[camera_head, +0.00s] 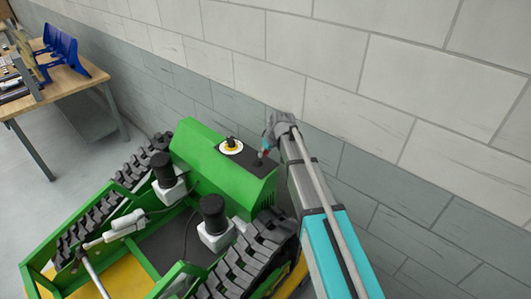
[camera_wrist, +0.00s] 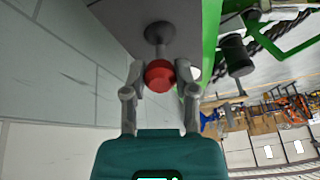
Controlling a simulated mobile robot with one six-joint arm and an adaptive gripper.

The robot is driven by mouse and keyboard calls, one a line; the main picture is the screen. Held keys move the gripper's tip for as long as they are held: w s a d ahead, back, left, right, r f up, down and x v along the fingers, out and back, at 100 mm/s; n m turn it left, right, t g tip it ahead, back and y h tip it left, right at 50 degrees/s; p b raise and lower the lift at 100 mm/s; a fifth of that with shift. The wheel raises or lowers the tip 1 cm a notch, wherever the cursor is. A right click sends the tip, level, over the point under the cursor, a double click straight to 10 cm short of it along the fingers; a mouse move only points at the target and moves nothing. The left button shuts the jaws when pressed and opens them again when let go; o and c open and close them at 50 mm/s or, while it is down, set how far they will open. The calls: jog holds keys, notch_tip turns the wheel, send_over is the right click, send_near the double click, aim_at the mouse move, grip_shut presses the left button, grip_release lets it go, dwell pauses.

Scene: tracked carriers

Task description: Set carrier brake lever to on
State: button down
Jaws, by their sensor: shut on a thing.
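The brake lever (camera_wrist: 159,74) has a round red knob on a short grey shaft. The shaft rises from a dark round boot in the dark panel (camera_wrist: 122,22) of the carrier. In the wrist view, my gripper (camera_wrist: 160,78) has one finger on each side of the red knob and is shut on it. In the head view, my gripper (camera_head: 267,142) is over the right end of the green carrier's (camera_head: 196,150) control box, and the lever is mostly hidden there. I cannot read any on or off mark beside the lever.
A yellow and black round switch (camera_head: 231,144) sits on the box left of the lever. A block wall (camera_head: 330,105) stands close behind the carrier. Tracks (camera_head: 245,262) and black cylinders (camera_head: 213,211) are in front. A wooden table (camera_head: 62,80) with blue bins stands far left.

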jog(key=shift+w+r, duration=0.1)
jog(key=shift+w, duration=0.05)
jog(key=shift+w+a+r+g+h+p, duration=0.3)
jog(key=shift+w+a+g+h+p, duration=0.35)
jog(key=shift+p, duration=0.25)
jog(key=shift+w+a+r+g+h+p, duration=0.1)
jog(key=shift+w+a+g+h+p, duration=0.15)
jog(key=shift+a+g+h, duration=0.2)
jog(key=shift+w+a+g+h+p, duration=0.1)
jog(key=shift+w+a+g+h, duration=0.1)
jog(key=shift+w+a+h, duration=0.25)
jog(key=shift+w+a, duration=0.35)
jog(key=shift+a, duration=0.3)
jog(key=shift+w+a+f+b, duration=0.25)
jog(key=shift+w+a, duration=0.1)
jog(key=shift+a, duration=0.15)
jog(key=shift+w+a+f+b, duration=0.2)
jog(key=shift+w+a, duration=0.1)
jog(key=shift+a, duration=0.2)
jog(key=shift+c, duration=2)
grip_release()
jog(key=shift+a, duration=0.1)
